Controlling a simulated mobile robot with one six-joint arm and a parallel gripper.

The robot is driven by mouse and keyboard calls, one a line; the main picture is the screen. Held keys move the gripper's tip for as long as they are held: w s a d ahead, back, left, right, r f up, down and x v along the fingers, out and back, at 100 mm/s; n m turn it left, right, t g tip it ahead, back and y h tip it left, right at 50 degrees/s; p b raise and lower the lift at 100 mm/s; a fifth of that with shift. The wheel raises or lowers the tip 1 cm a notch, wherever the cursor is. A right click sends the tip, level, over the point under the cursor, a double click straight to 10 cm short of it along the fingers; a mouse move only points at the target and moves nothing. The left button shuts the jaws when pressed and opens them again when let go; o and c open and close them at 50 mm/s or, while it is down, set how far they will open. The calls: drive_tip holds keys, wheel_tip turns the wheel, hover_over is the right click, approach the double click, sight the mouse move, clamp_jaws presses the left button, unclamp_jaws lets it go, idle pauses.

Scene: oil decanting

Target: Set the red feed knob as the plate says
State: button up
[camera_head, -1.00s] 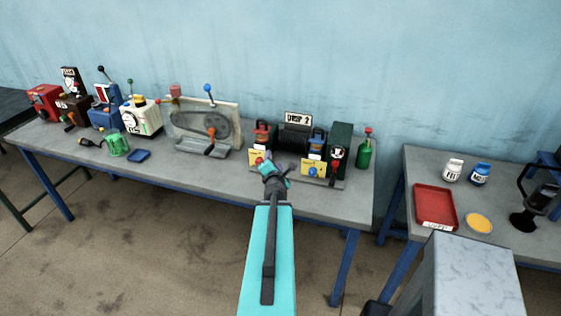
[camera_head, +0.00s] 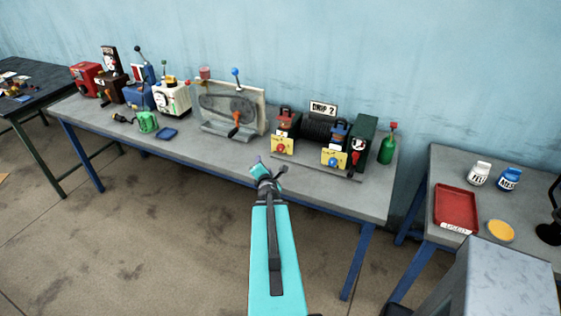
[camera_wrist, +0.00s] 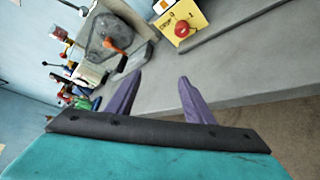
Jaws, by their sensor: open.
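The red feed knob (camera_head: 281,149) sits on a yellow plate (camera_head: 275,145) at the front of the left lubricator unit, which has a red-topped cup. In the wrist view the red knob (camera_wrist: 182,29) is at the top, on the yellow plate (camera_wrist: 172,14) with dark print too small to read surely. A second yellow plate with a blue knob (camera_head: 328,157) is on the right unit. My gripper (camera_head: 262,165) is in front of the bench edge, left of and short of the red knob, touching nothing. In the wrist view its purple fingers (camera_wrist: 158,85) are apart and empty.
A grey machine with an orange-handled crank (camera_head: 235,130) stands left of the units. A sign reading "DRIP ?" (camera_head: 323,108) stands behind them. A green bottle (camera_head: 386,150) is at the right. The bench front (camera_head: 215,155) is clear. A red tray (camera_head: 456,208) is on the right table.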

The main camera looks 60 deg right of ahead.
drive_tip(key=w+a+f+y+b, duration=0.2)
drive_tip(key=w+a+f, duration=0.6)
drive_tip(key=w+a, duration=0.15)
drive_tip(key=w+a+f+g+y+b, duration=0.1)
drive_tip(key=w+a+f+y+b, duration=0.1)
drive_tip(key=a+f, duration=0.95)
drive_tip(key=w+a+f+g+y+b, duration=0.1)
drive_tip(key=a+f+y, duration=0.2)
drive_tip(key=a+f, duration=0.85)
drive_tip(key=s+a+f+m+g+y+b, duration=0.15)
drive_tip(key=s+a+f, duration=0.3)
drive_tip(key=a, duration=0.45)
drive_tip(key=s+a+f+m+g+b, duration=0.1)
drive_tip(key=s+a+f+m+g, duration=0.3)
drive_tip(key=a, duration=0.5)
drive_tip(key=s+a+m+g+y, duration=0.1)
drive_tip(key=s+a+m+g, duration=0.2)
drive_tip(key=s, duration=0.7)
drive_tip(key=s+a+f+m+g+y, duration=0.1)
drive_tip(key=s+a+m+g+y, duration=0.1)
drive_tip(key=s+a+m+g, duration=0.2)
drive_tip(key=s+a+m, duration=0.1)
drive_tip(key=s+a, duration=0.2)
drive_tip(key=s, duration=0.4)
drive_tip(key=shift+f, duration=0.25)
drive_tip(key=shift+m, duration=0.25)
